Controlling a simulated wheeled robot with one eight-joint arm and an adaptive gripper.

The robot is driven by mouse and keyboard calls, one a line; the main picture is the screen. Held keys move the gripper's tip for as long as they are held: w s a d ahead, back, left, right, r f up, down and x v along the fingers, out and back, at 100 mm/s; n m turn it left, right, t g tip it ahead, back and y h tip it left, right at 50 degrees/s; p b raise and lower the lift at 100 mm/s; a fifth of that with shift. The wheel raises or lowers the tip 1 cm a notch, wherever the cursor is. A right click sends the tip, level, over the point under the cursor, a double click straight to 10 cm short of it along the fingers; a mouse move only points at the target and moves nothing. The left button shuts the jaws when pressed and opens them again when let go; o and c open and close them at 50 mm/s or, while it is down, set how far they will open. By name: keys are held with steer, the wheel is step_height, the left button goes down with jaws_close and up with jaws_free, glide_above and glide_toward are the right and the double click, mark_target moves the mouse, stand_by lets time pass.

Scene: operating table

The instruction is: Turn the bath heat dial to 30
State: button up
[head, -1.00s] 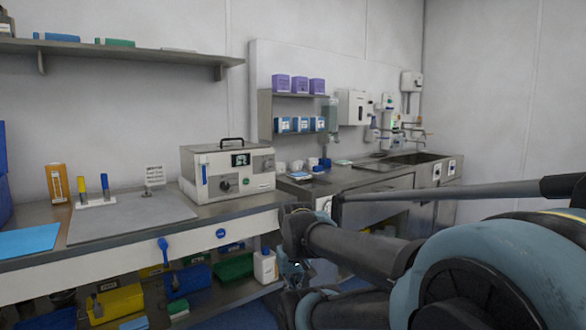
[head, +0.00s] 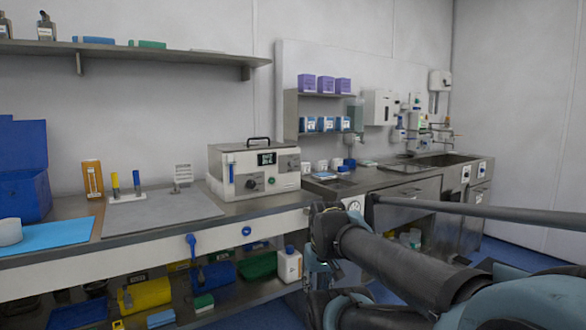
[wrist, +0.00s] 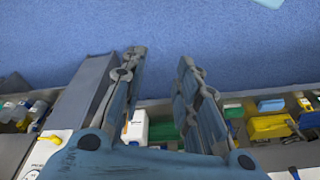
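The bath is a pale box-shaped unit (head: 228,163) with a black top handle and a small lit display (head: 267,158), standing on the bench in the head view. A dark round dial (head: 251,184) is on its front, below the display; its markings are too small to read. A smaller knob (head: 271,181) sits to its right. My gripper is low in front of the bench, right of and below the bath, mostly hidden by my arm in the head view. In the wrist view my gripper (wrist: 160,58) is open and empty, pointing at blue floor, apart from the bath.
A grey mat (head: 160,211) lies on the bench left of the bath. The lower shelf holds a yellow bin (head: 146,293), blue bins and a white bottle (head: 289,264). The sink counter (head: 385,178) continues to the right. A wall shelf (head: 130,51) hangs above.

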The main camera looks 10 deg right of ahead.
steer(key=w+a+r+y, duration=0.1)
steer(key=w, duration=0.1)
steer(key=w+a+r+t+y, duration=0.1)
steer(key=w+a+r, duration=0.1)
steer(key=w, duration=0.1)
steer(key=w+a+r+t+y, duration=0.1)
steer(key=w+a, duration=0.1)
steer(key=w, duration=0.1)
steer(key=shift+w+r+m, duration=0.1)
steer(key=shift+r+m, duration=0.1)
steer(key=shift+m, duration=0.1)
steer(key=w+a+r+m+t+y, duration=0.1)
steer(key=w+r+t+y, duration=0.25)
steer(key=w+r, duration=0.55)
steer(key=w+d+r+m+t, duration=0.3)
steer(key=w+d+r+t, duration=0.3)
steer(key=w, duration=0.4)
steer(key=m+t+h, duration=0.1)
steer(key=m+t, duration=0.2)
glide_toward(293, 164)
steer(key=x, duration=0.8)
steer(key=shift+w+a+f, duration=0.1)
steer(key=shift+w+a, duration=0.1)
steer(key=shift+w, duration=0.1)
steer(key=shift+c, duration=0.4)
jaws_close()
